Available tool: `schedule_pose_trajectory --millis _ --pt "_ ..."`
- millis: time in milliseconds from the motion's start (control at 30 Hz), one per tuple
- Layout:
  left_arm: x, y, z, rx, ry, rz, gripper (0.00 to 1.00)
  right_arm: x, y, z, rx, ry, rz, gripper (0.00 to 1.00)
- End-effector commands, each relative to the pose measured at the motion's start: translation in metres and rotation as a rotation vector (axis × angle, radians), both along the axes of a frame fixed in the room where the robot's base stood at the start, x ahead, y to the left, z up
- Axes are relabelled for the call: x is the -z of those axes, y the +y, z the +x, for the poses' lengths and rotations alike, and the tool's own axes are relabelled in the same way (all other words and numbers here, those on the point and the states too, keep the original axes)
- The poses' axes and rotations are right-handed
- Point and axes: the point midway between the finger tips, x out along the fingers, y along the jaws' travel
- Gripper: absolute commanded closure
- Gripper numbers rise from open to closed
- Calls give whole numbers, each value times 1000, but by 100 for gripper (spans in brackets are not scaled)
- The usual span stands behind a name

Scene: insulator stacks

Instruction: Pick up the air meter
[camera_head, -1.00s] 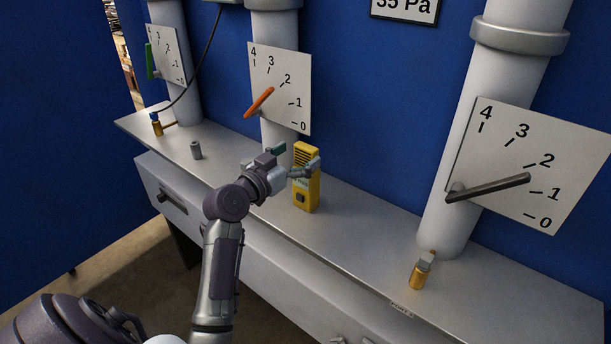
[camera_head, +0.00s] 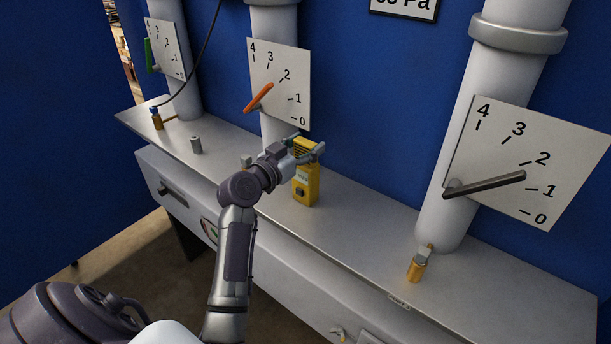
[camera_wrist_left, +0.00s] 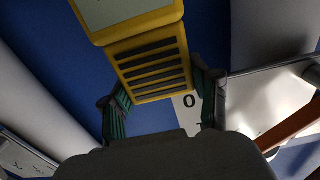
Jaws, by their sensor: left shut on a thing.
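The air meter (camera_head: 306,188) is a yellow box-shaped device standing upright on the grey shelf, below the middle dial. My left gripper (camera_head: 308,147) is at its top and shut on it, with one finger on each side. In the left wrist view the meter's slotted yellow upper part (camera_wrist_left: 152,65) is between the green-padded fingers. Part of the meter's top is hidden behind the gripper in the head view. My right gripper is not in view.
The shelf (camera_head: 350,232) carries a grey cylinder (camera_head: 195,145) and brass fittings at left (camera_head: 157,119) and right (camera_head: 417,268). White pipes with the middle dial (camera_head: 285,75) and right dial (camera_head: 530,165) stand behind.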

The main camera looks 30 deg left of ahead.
Motion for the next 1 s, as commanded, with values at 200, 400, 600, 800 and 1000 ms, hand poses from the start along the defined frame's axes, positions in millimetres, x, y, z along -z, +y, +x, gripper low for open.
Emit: schedule_pose_trajectory --millis 200,400,600,800,1000 --pt "-1 0 0 -1 -1 2 100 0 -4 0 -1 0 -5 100" --pt "-2 1 -3 -1 -1 2 100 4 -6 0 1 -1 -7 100" --pt "-21 1 -8 0 -6 5 100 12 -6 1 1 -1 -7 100" --pt "-54 1 -8 -2 -7 7 100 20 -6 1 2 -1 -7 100" --pt "-67 3 -26 -4 0 4 100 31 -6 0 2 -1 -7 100"
